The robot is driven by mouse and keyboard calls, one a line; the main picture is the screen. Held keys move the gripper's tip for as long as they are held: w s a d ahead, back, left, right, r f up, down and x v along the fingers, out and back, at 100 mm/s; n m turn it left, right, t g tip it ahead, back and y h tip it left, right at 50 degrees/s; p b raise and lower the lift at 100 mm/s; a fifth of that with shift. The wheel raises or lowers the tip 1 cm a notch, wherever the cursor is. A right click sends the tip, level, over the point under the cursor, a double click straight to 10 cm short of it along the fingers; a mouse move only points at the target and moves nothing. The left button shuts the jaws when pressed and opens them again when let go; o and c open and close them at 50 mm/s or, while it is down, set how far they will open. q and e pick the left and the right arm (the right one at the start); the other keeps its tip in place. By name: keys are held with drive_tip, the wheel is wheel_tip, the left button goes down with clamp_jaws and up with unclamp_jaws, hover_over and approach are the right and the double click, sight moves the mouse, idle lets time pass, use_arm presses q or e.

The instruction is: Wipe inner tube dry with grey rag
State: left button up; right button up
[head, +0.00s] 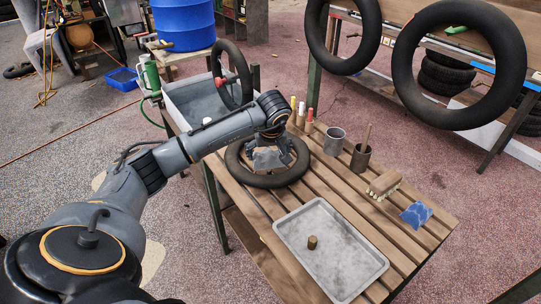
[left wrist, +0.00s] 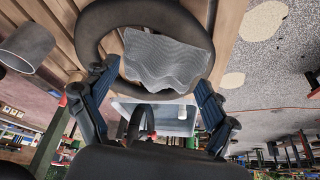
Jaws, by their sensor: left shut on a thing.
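A black inner tube (head: 267,182) lies flat on the slatted wooden table. The grey rag (head: 266,163) is under the gripper, over the tube's opening. In the left wrist view the crumpled rag (left wrist: 167,62) spans between the two spread fingers of my left gripper (left wrist: 150,92), which is shut on it. The rag lies across part of the tube (left wrist: 90,28); exact contact with the rubber cannot be told. My right gripper is not in view.
A grey tray (head: 290,232) with a small brown cork-like piece sits at the near end. Metal cups (head: 334,141), a brush (head: 383,184) and blue patches (head: 416,214) lie to the right. Behind stands a basin (head: 190,103) with a tube upright in it. Other tubes (head: 455,112) hang at right.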

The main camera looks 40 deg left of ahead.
use_arm(q)
drive_tip(key=shift+r+p, duration=0.65)
drive_tip(key=shift+r, duration=0.7)
drive_tip(key=shift+d, duration=0.1)
drive_tip(key=s+d+r+m+h, duration=0.1)
drive_tip(key=s+d+r+m, duration=0.1)
drive_tip(key=d, duration=0.5)
drive_tip(key=s+d+r+m+t+h, duration=0.1)
drive_tip(key=s+d+r+m, duration=0.1)
drive_tip(key=s+d+m, duration=0.2)
drive_tip(key=s+d+r+m+h, duration=0.1)
drive_tip(key=s+d+r+m, duration=0.1)
drive_tip(key=s+d, duration=0.4)
drive_tip(key=d+m, duration=0.1)
drive_tip(key=d, duration=0.4)
drive_tip(key=shift+d+r+m, duration=0.3)
drive_tip(key=shift+d, duration=0.1)
drive_tip(key=shift+w+a+t, duration=0.1)
drive_tip(key=shift+t, duration=0.2)
